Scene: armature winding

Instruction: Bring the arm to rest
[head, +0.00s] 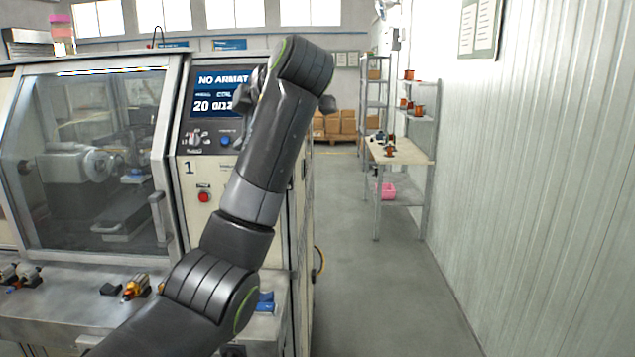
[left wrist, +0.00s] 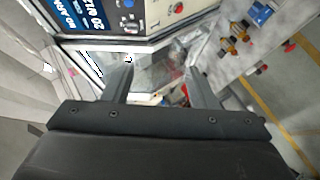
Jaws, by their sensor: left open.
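My left arm (head: 270,150) rises from the bottom of the head view, bends at the top and stands in front of the winding machine's right side. My left gripper (head: 247,97) is mostly hidden behind the arm, in front of the machine's screen. In the left wrist view its two fingers (left wrist: 157,86) stand apart with nothing held between them. They point towards the machine front, which appears tilted there. My right gripper is in neither view.
The winding machine (head: 168,150) has a glass door, a screen (head: 207,97) reading "NO ARMAT..." and a red button (head: 204,196). Small parts (head: 135,287) lie on its front ledge. A workbench (head: 400,152) stands farther back. The aisle floor (head: 385,290) on the right is clear.

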